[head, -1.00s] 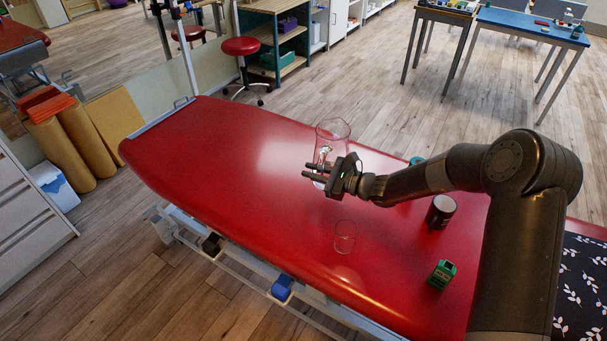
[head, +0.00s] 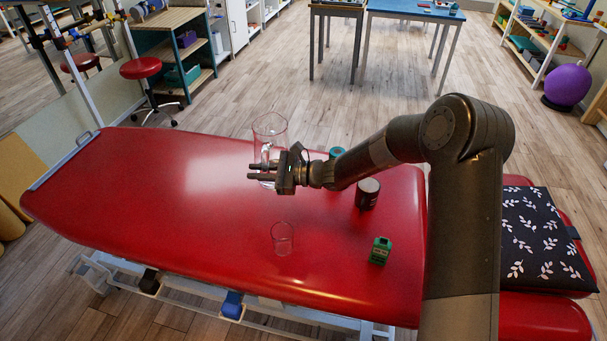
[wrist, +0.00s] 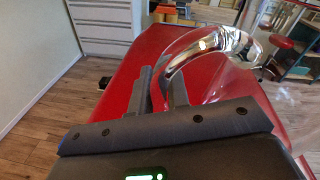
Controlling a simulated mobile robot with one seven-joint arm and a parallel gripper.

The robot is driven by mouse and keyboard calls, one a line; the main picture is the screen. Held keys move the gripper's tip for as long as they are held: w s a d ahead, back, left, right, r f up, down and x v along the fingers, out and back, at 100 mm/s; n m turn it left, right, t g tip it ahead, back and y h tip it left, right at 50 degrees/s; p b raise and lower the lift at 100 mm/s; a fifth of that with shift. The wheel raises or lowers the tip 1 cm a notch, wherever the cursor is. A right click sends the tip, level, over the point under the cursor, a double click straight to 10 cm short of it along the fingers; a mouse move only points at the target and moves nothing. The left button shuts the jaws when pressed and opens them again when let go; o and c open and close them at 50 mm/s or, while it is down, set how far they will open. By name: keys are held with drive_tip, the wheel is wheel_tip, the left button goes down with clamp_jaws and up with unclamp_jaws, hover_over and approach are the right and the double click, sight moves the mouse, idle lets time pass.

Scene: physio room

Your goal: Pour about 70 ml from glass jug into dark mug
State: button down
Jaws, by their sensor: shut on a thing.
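The clear glass jug (head: 270,130) is upright over the far part of the red couch, at my gripper (head: 250,171). My gripper is shut on the jug's handle, which also shows between the fingers in the wrist view (wrist: 205,47). I cannot tell whether the jug's base touches the couch, nor how much liquid it holds. The dark mug (head: 367,194) stands upright on the couch, to the right of my gripper and slightly nearer, below my forearm. Its inside is too small to read.
On the red couch (head: 130,190), an empty-looking clear glass (head: 282,239) stands in front of my gripper. A green box-like item (head: 379,251) is nearer than the mug. A teal round item (head: 337,152) lies partly behind my arm. A leaf-patterned pillow (head: 540,240) is at right. The couch's left half is clear.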

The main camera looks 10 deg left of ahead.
drive_tip(key=s+d+f+m+t, duration=0.3)
drive_tip(key=d+f+t, duration=0.1)
drive_tip(key=d, duration=0.5)
drive_tip(key=s+d+f+m+t+h, duration=0.1)
drive_tip(key=s+d+f+m+t, duration=0.2)
drive_tip(key=d, duration=0.7)
drive_tip(key=shift+s+f+t, duration=0.35)
drive_tip(key=shift+f+t, duration=0.55)
drive_tip(key=shift+f, duration=0.25)
drive_tip(key=shift+w+r+m, duration=0.1)
drive_tip(key=shift+m, duration=0.2)
